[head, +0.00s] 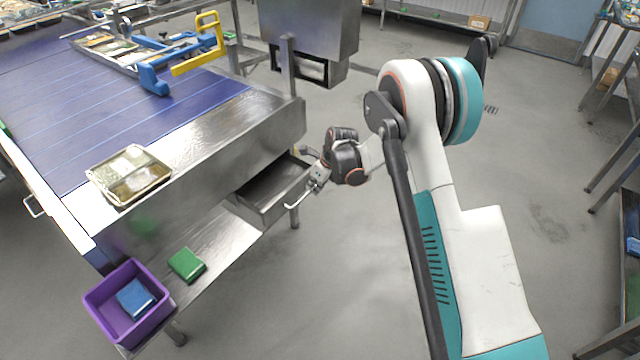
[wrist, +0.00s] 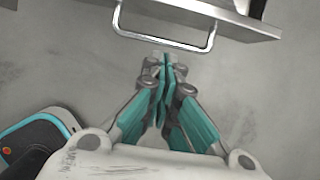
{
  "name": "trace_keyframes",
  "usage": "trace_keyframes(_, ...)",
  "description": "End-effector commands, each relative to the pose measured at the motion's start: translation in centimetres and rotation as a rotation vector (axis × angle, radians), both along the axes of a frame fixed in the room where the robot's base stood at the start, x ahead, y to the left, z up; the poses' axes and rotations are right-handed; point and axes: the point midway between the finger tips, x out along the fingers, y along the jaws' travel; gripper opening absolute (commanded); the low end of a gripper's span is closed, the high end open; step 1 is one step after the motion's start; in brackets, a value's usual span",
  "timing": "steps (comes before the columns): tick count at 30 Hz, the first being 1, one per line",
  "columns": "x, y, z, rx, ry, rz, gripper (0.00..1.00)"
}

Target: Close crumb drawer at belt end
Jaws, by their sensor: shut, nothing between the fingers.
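The crumb drawer (head: 262,207) is a metal box that juts out from under the end of the blue belt (head: 70,95); it stands open. Its bar handle (head: 302,199) is on its front face. In the wrist view the handle (wrist: 165,44) crosses the top, with the drawer's front edge (wrist: 215,12) above it. My gripper (head: 318,181) is beside the drawer front in the head view. In the wrist view my gripper (wrist: 166,62) has its teal fingers together, empty, with the tips just short of the handle. I cannot tell whether they touch it.
A tray of food (head: 130,175) sits on the belt's metal end. Below are a green pad (head: 187,264) and a purple bin (head: 128,305) with a blue pad (head: 135,298) inside. A metal box on a post (head: 312,40) stands behind. The grey floor (head: 545,130) on the right is clear.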

Motion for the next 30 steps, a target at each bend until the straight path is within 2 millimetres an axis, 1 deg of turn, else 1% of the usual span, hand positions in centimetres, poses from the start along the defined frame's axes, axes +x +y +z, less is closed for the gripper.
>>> trace_keyframes(1,0.3,0.3,-1.4,0.0,0.0,0.001,0.0)
trace_keyframes(5,0.8,1.0,-3.7,0.0,0.0,0.0,0.0)
trace_keyframes(6,1.1,1.4,-3.9,0.0,0.0,0.001,0.0)
trace_keyframes(9,2.0,2.7,-3.7,0.0,0.0,0.001,0.0)
trace_keyframes(15,3.1,3.9,-3.5,-0.001,0.001,0.0,0.0)
trace_keyframes(30,3.4,4.3,-3.4,0.0,0.0,0.0,0.0)
